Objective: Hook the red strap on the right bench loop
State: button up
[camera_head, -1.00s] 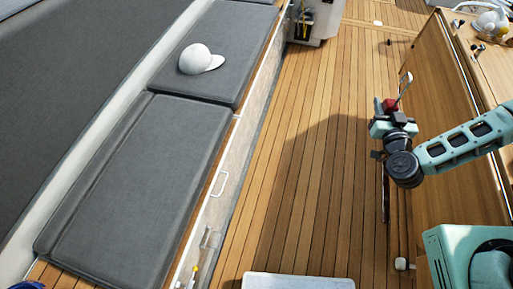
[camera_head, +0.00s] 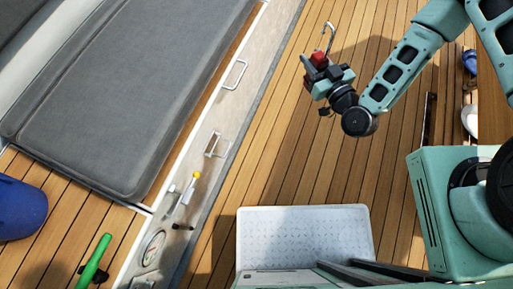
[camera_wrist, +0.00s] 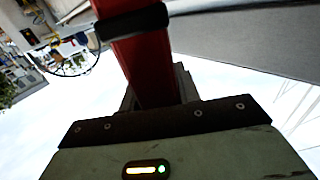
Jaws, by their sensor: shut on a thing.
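The red strap (camera_head: 318,58) sits in my gripper (camera_head: 322,72), which is shut on it above the teak floor. A thin silvery hook (camera_head: 329,36) sticks up past the strap's end. In the wrist view the red strap (camera_wrist: 148,72) rises from the jaws with a black band around it; its far end is out of frame. Two metal loops show on the bench's pale side: an upper loop (camera_head: 234,74) and a lower, squarer loop (camera_head: 214,144). My gripper is right of both and apart from them.
The grey bench cushion (camera_head: 120,90) lies left of the loops. A yellow-tipped lever (camera_head: 190,186) and a round panel fitting stand low on the bench side. A blue container (camera_head: 20,212) and green handle (camera_head: 94,262) are at lower left. Teak floor (camera_head: 275,150) between bench and gripper is clear.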

jog(key=s+a+f+n+g+y+b, duration=0.3)
jog(key=s+a+f+b, duration=0.25)
jog(key=f+b, duration=0.8)
jog(key=s+a+f+n+g+y+b, duration=0.25)
jog(key=s+a+f+b, duration=0.35)
jog(key=f+b, duration=0.75)
jog(key=s+a+f+n+g+y+b, duration=0.35)
jog(key=s+f+b, duration=0.35)
jog(key=f+b, duration=0.6)
jog(key=w+a+f+b, duration=0.1)
jog(key=w+a+f, duration=0.1)
jog(key=a, duration=0.4)
jog(key=w+a+f+b, duration=0.2)
jog(key=w+a+f, duration=0.1)
jog(key=a, duration=0.4)
jog(key=shift+w+a+f+m, duration=0.2)
jog(key=shift+w+a+m, duration=0.1)
jog(key=shift+w+m, duration=0.1)
jog(key=shift+s, duration=0.1)
jog(key=o, duration=1.3)
jog(key=shift+c, duration=0.2)
jog(key=shift+f, duration=0.1)
